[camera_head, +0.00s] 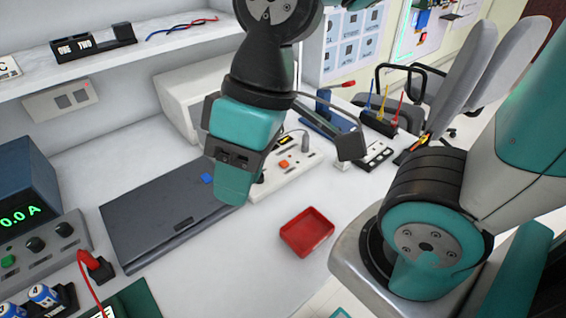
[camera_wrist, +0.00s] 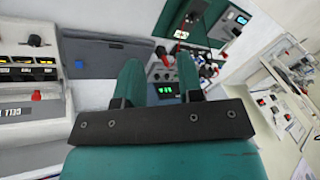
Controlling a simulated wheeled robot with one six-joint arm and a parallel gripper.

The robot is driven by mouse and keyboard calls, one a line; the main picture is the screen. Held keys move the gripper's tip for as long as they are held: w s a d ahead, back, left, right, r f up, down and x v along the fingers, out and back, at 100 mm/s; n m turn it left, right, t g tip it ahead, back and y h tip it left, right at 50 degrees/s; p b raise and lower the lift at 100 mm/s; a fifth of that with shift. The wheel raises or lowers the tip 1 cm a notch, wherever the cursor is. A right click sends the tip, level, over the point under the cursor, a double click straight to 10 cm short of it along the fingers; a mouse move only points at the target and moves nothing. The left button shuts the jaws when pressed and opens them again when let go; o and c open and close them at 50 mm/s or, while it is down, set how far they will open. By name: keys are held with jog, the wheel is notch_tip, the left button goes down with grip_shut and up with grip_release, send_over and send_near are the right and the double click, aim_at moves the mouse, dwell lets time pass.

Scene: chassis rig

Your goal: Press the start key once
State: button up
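No key marked "start" can be read in either view. A white control box (camera_head: 290,165) with an orange key (camera_head: 284,163) and a small lit display stands behind and right of my gripper (camera_head: 233,188), partly hidden by it. In the wrist view, my gripper (camera_wrist: 160,62) has its two teal fingers spread apart with nothing between them. A grey-white instrument (camera_wrist: 30,70) with lit displays and a red key (camera_wrist: 36,95) is at the left of that view. My gripper is above the bench in the head view; I see no contact with any key.
A closed dark laptop-like case (camera_head: 165,215) with a blue item (camera_head: 207,178) lies left of my gripper. A red tray (camera_head: 307,232) sits to the right. A power supply (camera_head: 25,205) stands at the left. The bench front is partly clear.

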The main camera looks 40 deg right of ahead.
grip_shut()
dwell(1.4)
